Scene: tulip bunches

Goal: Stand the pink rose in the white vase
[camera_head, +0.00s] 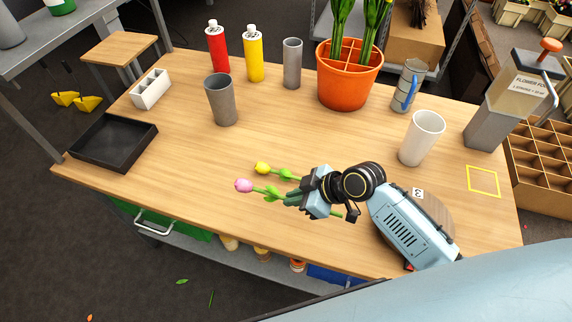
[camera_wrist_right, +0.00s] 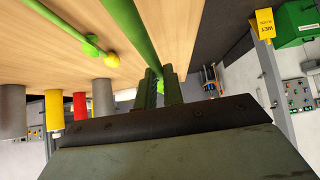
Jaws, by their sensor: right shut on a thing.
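The pink flower (camera_head: 243,185), tulip-shaped with a green stem, has its bud pointing left over the front middle of the table. My right gripper (camera_head: 294,198) is shut on its green stem; the stem also shows close up between the fingers in the right wrist view (camera_wrist_right: 138,38). The fingers and wrist hide part of the stem, and I cannot tell whether the flower touches the table. The white vase (camera_head: 420,140) stands upright on the table, right of and behind my right gripper. My left gripper is not in view.
A yellow flower (camera_head: 262,168) lies beside the pink one. A grey cup (camera_head: 222,102), orange pot (camera_head: 348,82), blue-grey mug (camera_head: 409,88) and grey dispenser (camera_head: 488,125) stand around. A black tray (camera_head: 113,143) is at left.

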